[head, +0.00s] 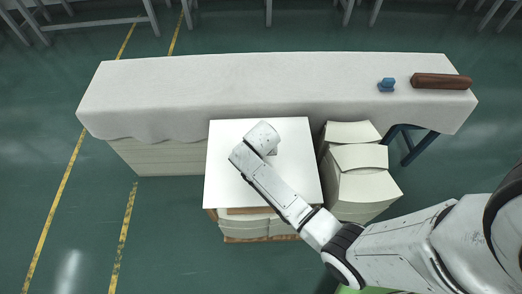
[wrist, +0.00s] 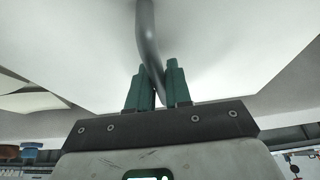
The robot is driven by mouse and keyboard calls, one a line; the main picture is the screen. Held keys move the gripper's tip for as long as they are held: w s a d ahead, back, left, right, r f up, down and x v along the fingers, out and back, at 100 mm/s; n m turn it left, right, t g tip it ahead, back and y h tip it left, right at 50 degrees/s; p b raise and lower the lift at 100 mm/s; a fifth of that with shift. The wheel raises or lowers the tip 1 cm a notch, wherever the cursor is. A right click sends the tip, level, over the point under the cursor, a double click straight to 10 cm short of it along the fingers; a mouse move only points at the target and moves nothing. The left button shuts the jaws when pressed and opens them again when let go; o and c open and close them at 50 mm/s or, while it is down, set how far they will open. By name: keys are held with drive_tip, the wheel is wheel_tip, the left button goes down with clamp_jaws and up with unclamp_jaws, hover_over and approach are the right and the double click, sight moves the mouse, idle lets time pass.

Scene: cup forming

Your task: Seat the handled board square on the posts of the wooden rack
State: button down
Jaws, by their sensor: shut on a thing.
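The handled board (head: 228,158) is a white, nearly square plate, seen from above in the head view. Its underside or face (wrist: 70,45) fills the upper part of the wrist view. My gripper (wrist: 158,82) has its green fingers shut on the board's grey bar handle (wrist: 146,35). In the head view my wrist covers most of the handle and the fingers are hidden. The wooden rack (head: 262,239) shows below the board's front edge, with pale stacked sheets in it. The board covers the rack's top and posts, so I cannot tell whether it touches them.
A long table with a white cloth (head: 250,85) stands behind the board. On it are a blue object (head: 387,85) and a brown roll (head: 442,81). Stacks of pale sheets (head: 361,186) stand close on the right, another (head: 160,158) on the left. The left floor is clear.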

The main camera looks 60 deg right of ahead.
drive_tip(key=shift+f+b, duration=0.4)
drive_tip(key=shift+f, duration=0.1)
drive_tip(key=c, duration=1)
unclamp_jaws()
drive_tip(key=shift+o, duration=0.2)
drive_tip(key=p+v, duration=0.2)
drive_tip(key=v, duration=0.8)
drive_tip(key=shift+a+r, duration=0.1)
drive_tip(key=shift+r, duration=0.3)
